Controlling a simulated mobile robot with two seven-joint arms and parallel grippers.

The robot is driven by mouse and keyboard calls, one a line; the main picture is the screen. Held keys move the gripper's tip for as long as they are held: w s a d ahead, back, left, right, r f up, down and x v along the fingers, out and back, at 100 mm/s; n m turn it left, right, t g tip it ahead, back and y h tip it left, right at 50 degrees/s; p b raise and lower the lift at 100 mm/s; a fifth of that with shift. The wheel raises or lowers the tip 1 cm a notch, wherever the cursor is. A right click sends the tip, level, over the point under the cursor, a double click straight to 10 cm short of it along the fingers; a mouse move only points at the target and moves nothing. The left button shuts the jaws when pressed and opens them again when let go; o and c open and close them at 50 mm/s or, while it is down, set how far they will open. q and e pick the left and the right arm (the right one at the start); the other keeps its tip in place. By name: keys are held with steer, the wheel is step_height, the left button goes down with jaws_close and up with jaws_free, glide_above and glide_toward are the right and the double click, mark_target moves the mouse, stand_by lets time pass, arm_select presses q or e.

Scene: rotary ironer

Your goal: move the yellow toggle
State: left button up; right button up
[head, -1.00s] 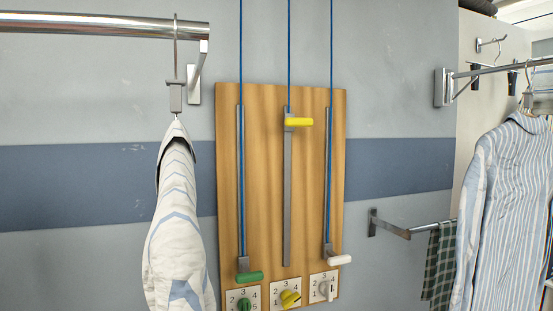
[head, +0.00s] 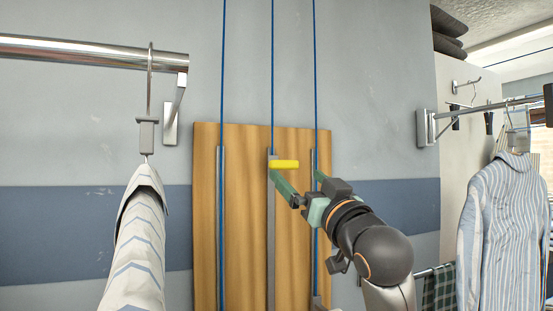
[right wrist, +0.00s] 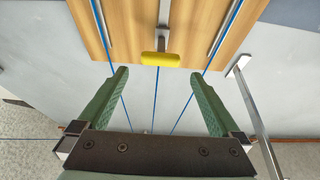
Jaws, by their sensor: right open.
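The yellow toggle (head: 284,164) is a short bar handle at the top of the middle metal track (head: 271,230) on a wooden board (head: 245,200). A blue cord runs up from it. In the right wrist view the toggle (right wrist: 160,59) lies centred, just beyond the fingertips. My right gripper (head: 297,176) is open and empty, with green fingers, just below and in front of the toggle in the head view. The fingers (right wrist: 160,75) are spread to either side of it, and contact does not show. My left gripper is not in view.
Two further tracks with blue cords flank the middle one. A rail with a hanging garment (head: 140,240) is at the left. A striped shirt (head: 505,220) hangs at the right, near a wall bracket (head: 424,127). The wall above the board is clear apart from the cords.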

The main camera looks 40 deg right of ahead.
mark_target(278, 158)
steer(key=p+x, duration=0.3)
steer(key=x, duration=0.6)
steer(key=shift+w+r, duration=0.15)
steer(key=shift+w, duration=0.15)
steer(key=shift+w+d+r+p, duration=0.15)
steer(key=shift+w+p, duration=0.2)
steer(key=shift+w, duration=0.25)
steer(key=shift+c, duration=0.2)
jaws_close()
